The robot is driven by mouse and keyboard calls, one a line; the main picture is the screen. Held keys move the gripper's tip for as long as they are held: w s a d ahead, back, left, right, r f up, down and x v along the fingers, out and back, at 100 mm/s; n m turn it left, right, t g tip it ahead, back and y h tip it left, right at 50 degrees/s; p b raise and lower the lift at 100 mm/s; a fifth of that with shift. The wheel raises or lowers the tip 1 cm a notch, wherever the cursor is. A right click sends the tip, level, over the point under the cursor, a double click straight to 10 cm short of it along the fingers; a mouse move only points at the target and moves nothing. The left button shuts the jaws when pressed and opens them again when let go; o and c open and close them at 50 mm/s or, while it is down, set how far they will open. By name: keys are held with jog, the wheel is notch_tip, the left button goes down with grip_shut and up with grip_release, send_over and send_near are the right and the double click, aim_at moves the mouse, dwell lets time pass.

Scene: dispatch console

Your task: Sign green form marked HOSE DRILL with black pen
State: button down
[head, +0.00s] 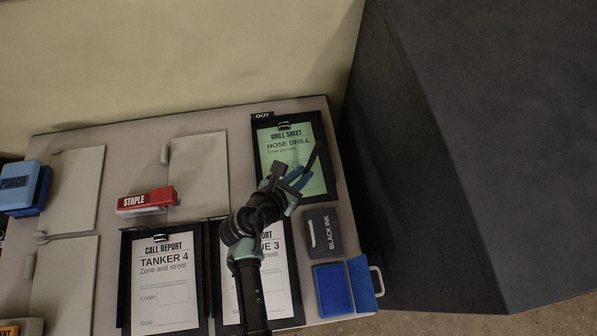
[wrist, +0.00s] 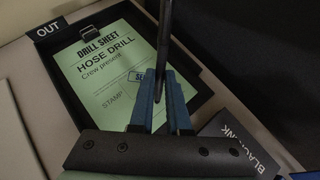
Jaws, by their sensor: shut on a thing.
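The green HOSE DRILL form (head: 279,154) lies in a black tray marked OUT, under a clip at its top; it also shows in the wrist view (wrist: 92,76). A blue stamp mark (wrist: 117,77) and a STAMP line show on it. Its lower right part is hidden by my fingers and the pen. My gripper (head: 301,178) is over the form's lower part, shut on the black pen (wrist: 165,40). The pen also shows in the head view (head: 313,154), slanting. I cannot tell whether it touches the paper.
Below the OUT tray (head: 257,166) are a BLACK INK box (head: 328,222) and an open blue pad (head: 331,291). Two white call reports, including TANKER 4 (head: 163,265), lie in black trays. A red stapler (head: 146,200) and a blue punch (head: 19,187) stand left.

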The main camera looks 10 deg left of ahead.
jog(key=shift+d, duration=0.45)
jog(key=shift+d+p, duration=0.2)
jog(key=shift+p, duration=0.25)
jog(key=shift+d, duration=0.25)
jog(key=shift+w+d+p, duration=0.1)
jog(key=shift+p, duration=0.2)
jog(key=shift+w+d, duration=0.3)
jog(key=shift+w, duration=0.1)
jog(key=shift+w+d+p, duration=0.25)
jog(key=shift+d+p, duration=0.1)
jog(key=shift+p, duration=0.05)
jog(key=shift+a, duration=0.1)
jog(key=shift+s+a, duration=0.25)
jog(key=shift+a, duration=0.1)
